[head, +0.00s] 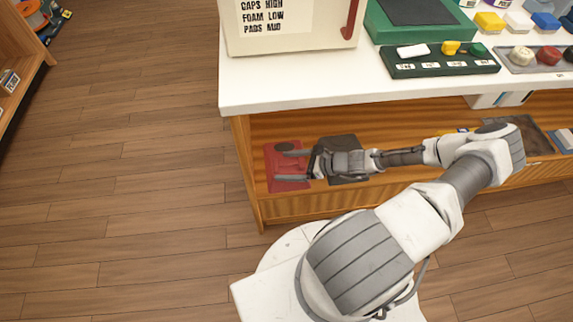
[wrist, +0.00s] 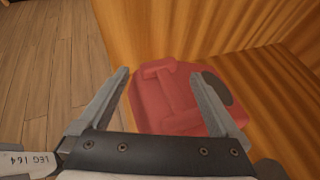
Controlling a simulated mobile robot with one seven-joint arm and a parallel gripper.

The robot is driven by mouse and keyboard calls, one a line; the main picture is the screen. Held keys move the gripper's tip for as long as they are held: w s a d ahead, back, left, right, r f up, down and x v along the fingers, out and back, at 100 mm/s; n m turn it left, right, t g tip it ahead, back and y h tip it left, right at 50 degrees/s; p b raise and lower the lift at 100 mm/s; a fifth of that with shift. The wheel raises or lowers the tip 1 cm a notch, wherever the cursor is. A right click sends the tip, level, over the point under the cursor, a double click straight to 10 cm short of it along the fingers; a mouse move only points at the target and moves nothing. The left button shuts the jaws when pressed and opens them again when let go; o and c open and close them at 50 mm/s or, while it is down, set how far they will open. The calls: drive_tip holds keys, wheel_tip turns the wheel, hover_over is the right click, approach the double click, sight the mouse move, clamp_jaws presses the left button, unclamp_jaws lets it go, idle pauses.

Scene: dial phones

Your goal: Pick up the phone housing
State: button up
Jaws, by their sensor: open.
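The red phone housing (head: 274,166) lies on the wooden shelf under the white counter, near the shelf's left end. In the wrist view the housing (wrist: 160,108) has a raised red ridge on it and a dark oval patch at its right side. My gripper (head: 284,165) reaches in from the right, with its fingers over the housing. In the wrist view the open fingers of my gripper (wrist: 159,76) stand to either side of the housing's middle, with nothing held. I cannot tell whether the fingertips touch it.
A dark flat piece (head: 345,178) lies on the shelf under my wrist. The shelf's wooden left end (head: 246,165) is close to the housing. The white countertop (head: 300,92) overhangs the shelf. A dark tray (head: 516,138) lies further right. The wooden floor (head: 120,190) at left is clear.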

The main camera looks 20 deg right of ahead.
clamp_jaws()
idle(0.3)
drive_tip(key=shift+d+f, duration=0.1)
idle(0.9)
